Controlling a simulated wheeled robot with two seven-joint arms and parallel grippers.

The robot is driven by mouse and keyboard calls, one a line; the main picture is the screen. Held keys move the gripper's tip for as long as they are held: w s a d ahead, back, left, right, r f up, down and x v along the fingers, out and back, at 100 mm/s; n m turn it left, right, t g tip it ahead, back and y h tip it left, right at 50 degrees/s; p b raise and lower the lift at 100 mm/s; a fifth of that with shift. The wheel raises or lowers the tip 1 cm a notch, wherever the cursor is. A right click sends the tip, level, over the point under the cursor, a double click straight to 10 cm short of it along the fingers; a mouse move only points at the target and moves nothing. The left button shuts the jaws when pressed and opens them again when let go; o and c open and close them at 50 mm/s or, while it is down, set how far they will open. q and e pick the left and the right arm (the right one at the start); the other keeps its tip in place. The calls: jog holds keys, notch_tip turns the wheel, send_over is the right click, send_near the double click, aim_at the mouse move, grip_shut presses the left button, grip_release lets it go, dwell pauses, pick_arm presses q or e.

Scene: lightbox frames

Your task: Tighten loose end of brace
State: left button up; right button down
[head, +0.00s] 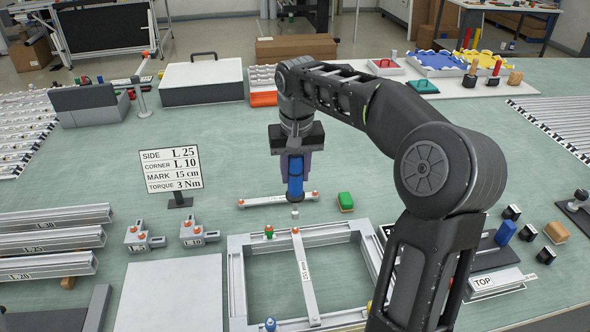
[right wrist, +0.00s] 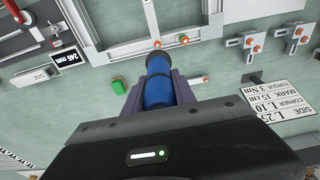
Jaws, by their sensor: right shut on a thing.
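The brace (head: 304,275) is a pale bar with a length label, lying across the metal frame (head: 237,285). An orange screw shows at its far end, on the frame's back rail; no orange screw is visible at its near end. The brace also shows in the right wrist view (right wrist: 151,18). My right gripper (head: 295,177) is shut on an upright blue driver (head: 295,188), just behind the frame's back rail. The driver also shows in the right wrist view (right wrist: 160,88). Its grey tip appears apart from the brace screw. My left gripper is not in view.
A short bar with orange screws (head: 258,201) lies behind the driver. A green block (head: 345,201) is to its right. A sign (head: 171,170) stands left, above corner brackets (head: 199,231) and stacked profiles (head: 45,266). My right arm hides part of the frame's right side.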

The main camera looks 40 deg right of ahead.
aim_at(295, 191)
jog(key=shift+f+b, duration=0.95)
jog(key=shift+f, duration=0.65)
jog(key=shift+f+b, duration=0.75)
jog(key=shift+f, duration=0.4)
dwell(0.3)
jog(key=shift+s+a+f, duration=0.1)
jog(key=shift+s+f, duration=0.1)
jog(key=shift+f, duration=0.1)
dwell(1.1)
jog(key=shift+r, duration=0.15)
